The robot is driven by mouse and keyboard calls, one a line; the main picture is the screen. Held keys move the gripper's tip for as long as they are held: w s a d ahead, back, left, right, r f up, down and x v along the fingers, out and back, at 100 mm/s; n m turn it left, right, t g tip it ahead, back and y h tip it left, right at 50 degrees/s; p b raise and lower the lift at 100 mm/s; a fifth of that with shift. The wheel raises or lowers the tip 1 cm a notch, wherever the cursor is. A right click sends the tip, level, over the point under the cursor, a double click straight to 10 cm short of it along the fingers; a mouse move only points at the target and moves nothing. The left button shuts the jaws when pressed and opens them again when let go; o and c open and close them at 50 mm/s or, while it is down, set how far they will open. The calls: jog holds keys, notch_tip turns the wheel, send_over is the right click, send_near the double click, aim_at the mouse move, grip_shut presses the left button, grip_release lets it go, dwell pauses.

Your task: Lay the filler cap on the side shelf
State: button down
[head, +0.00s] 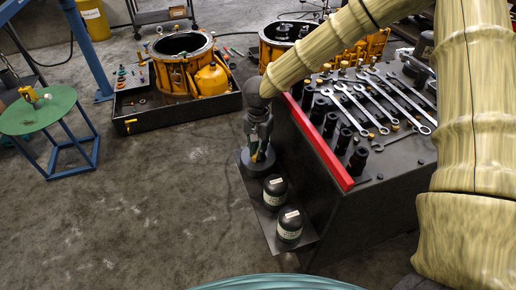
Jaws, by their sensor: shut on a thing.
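My gripper (257,158) points down at the end of my arm, over the far end of the side shelf (262,215). It is shut on a small yellowish thing between its fingertips, probably the filler cap; the fingers hide most of it. A dark round thing shows close around the fingertips, and I cannot tell whether they touch it. The side shelf is a narrow dark ledge on the left side of the tool cart, low down.
The tool cart (350,215) carries wrenches (375,105), sockets and a red edge strip (320,142). An orange housing (184,68) sits in a black tray behind. A green stool (38,110) stands left. Floor between is clear.

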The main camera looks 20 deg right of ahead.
jog(key=c, duration=1.4)
grip_release()
jog(key=shift+f, duration=0.1)
jog(key=shift+c, duration=0.2)
notch_tip(320, 180, up, 12)
jog(key=p, duration=0.1)
